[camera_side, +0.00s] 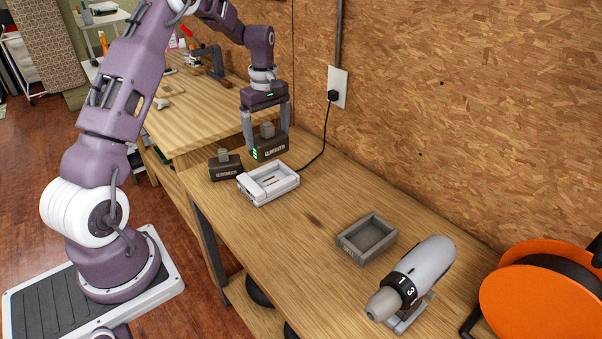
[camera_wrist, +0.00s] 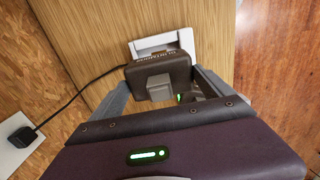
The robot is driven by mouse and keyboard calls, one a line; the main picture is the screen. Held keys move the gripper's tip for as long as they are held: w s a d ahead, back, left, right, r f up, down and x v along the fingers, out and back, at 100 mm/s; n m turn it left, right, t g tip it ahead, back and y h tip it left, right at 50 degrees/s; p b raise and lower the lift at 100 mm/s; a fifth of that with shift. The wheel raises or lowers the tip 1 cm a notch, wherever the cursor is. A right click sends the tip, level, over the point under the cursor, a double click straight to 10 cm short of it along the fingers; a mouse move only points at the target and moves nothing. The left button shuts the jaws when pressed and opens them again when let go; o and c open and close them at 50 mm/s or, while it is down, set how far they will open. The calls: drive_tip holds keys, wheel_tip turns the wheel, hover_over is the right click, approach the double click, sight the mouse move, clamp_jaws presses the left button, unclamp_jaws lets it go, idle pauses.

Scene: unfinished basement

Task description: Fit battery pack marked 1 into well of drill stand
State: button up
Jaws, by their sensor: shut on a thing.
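The held pack also shows in the wrist view (camera_wrist: 158,80), between the fingers. A second dark pack (camera_side: 226,167) sits on the bench left of the charger. I cannot read a number on either pack. A grey open-topped box with a shallow well (camera_side: 350,247) stands empty farther along the bench. A grey drill (camera_side: 428,262) lies beside it, its collar marked 1 and 3.
The white charger (camera_side: 285,188) is near the held pack, also in the wrist view (camera_wrist: 165,42). Its black cord runs to a wall outlet (camera_side: 338,87). An orange reel (camera_side: 540,295) stands at the right. The bench between charger and grey box is clear.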

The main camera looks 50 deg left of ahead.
drive_tip(key=w+d, duration=0.3)
drive_tip(key=d, duration=0.5)
drive_tip(key=w+d, duration=0.3)
drive_tip(key=d, duration=0.5)
hover_over(367, 240)
wheel_tip(367, 240, down, 11)
drive_tip(key=shift+r, duration=0.1)
drive_tip(key=o, duration=1.7)
drive_tip(key=shift+o, duration=0.2)
wheel_tip(367, 240, up, 12)
